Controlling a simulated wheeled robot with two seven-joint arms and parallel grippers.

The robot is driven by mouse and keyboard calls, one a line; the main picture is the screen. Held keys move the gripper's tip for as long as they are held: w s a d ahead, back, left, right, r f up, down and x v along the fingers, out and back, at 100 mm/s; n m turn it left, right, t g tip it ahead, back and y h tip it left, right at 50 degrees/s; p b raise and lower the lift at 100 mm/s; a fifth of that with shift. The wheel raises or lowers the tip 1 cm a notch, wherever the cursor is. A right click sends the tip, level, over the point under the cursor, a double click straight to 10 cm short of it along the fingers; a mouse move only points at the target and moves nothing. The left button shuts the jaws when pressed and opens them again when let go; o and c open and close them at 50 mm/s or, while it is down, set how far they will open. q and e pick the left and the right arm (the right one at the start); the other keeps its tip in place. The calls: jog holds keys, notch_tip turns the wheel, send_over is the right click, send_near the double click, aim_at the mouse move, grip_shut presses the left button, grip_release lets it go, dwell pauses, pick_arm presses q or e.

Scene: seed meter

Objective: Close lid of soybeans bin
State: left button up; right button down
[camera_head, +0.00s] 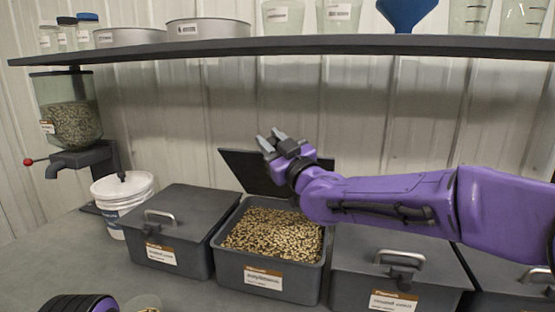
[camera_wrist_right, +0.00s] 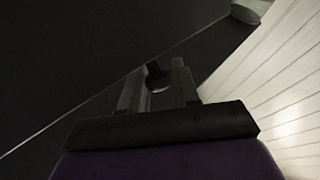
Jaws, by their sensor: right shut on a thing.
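The open bin (camera_head: 228,262) in the middle of the counter is full of tan and brown beans; its label is too blurred to read surely. Its dark lid (camera_head: 240,165) stands raised at the back, tilted toward the wall. My right gripper (camera_head: 270,141) is at the lid's upper edge, its arm crossing above the bin's right side. In the right wrist view, the gripper (camera_wrist_right: 158,88) is against a large dark panel, with a small dark rounded part between its fingers. It is shut on the lid; the exact grasped part is unclear.
Closed bins with metal handles stand left (camera_head: 185,208) and right (camera_head: 390,285) of the open one. A white bucket (camera_head: 122,195) and a seed dispenser (camera_head: 70,120) are at the left. A shelf (camera_head: 280,47) with pans and jars hangs above the gripper.

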pick_arm(q)
jog(key=shift+f+b, duration=2)
jog(key=shift+f, duration=0.9)
pick_arm(e)
jog(key=shift+n+y, duration=0.3)
jog(key=shift+s+a+f, duration=0.3)
jog(key=shift+s+f, duration=0.6)
jog(key=shift+s+a+f, duration=0.3)
jog(key=shift+s+f, duration=0.55)
jog(key=shift+f, duration=0.05)
jog(key=c, duration=1)
grip_release()
jog(key=shift+r, duration=0.1)
jog(key=shift+o, duration=0.2)
pick_arm(q)
jog(key=shift+f+b, duration=0.5)
pick_arm(e)
jog(key=v, duration=1)
jog(key=shift+s, duration=0.35)
